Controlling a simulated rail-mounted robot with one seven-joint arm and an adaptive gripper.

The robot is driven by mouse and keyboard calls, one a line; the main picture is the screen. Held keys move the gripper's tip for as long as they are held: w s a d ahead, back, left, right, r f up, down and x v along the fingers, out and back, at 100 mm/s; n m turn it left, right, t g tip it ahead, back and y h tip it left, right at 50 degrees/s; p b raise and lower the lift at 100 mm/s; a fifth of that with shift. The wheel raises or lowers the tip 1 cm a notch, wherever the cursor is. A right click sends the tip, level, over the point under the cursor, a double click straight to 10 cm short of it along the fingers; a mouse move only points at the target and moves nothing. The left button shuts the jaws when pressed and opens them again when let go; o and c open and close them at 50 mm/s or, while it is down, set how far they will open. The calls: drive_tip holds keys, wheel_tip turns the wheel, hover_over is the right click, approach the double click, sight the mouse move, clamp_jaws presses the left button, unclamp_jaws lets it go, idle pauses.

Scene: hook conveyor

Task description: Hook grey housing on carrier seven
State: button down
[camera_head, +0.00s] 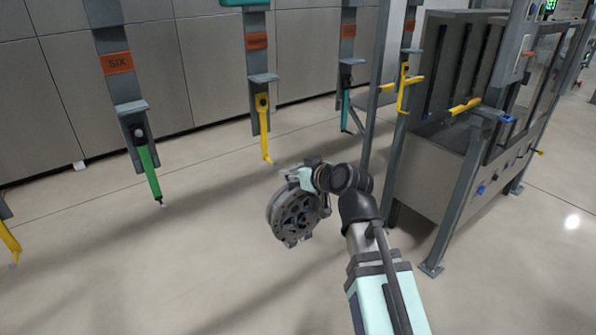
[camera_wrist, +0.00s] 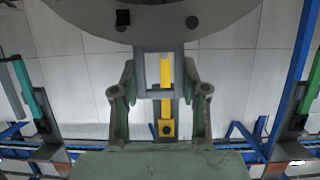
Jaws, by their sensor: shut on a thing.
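The grey housing (camera_head: 296,213) is a round, ribbed part held in the air by my gripper (camera_head: 308,178). In the wrist view the housing (camera_wrist: 150,28) fills the top, and both fingers of my gripper (camera_wrist: 158,70) reach up to it. A carrier with a yellow hook (camera_head: 264,128) hangs behind and to the left of the housing. Its orange label (camera_head: 257,40) is too blurred to read. That yellow hook seems to show between the fingers in the wrist view (camera_wrist: 166,100). The housing looks apart from the hook; the exact gap is unclear.
Carrier six (camera_head: 118,63) with a green hook (camera_head: 149,172) hangs to the left. A teal hook (camera_head: 346,108) and another yellow hook (camera_head: 403,88) hang to the right. A grey machine frame (camera_head: 455,190) stands right of my arm. The floor below the housing is clear.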

sight(270, 161)
drive_tip(key=shift+a, duration=0.3)
drive_tip(key=shift+w+a+f+p, duration=0.1)
drive_tip(key=shift+w+a+p, duration=0.1)
drive_tip(key=shift+w+a, duration=1)
drive_tip(key=shift+w+a+f+p, duration=0.1)
drive_tip(key=shift+w+a+p, duration=0.15)
drive_tip(key=shift+w+a, duration=0.95)
drive_tip(key=shift+w+a+f+p, duration=0.15)
drive_tip(key=shift+w+a, duration=0.35)
drive_tip(key=shift+w, duration=1.35)
drive_tip(key=shift+w+a+f+b, duration=0.35)
drive_tip(key=shift+w+f+b, duration=0.2)
drive_tip(key=shift+b, duration=0.3)
drive_tip(key=shift+f, duration=0.1)
drive_tip(key=c, duration=0.5)
unclamp_jaws()
drive_tip(key=shift+s+f, duration=0.1)
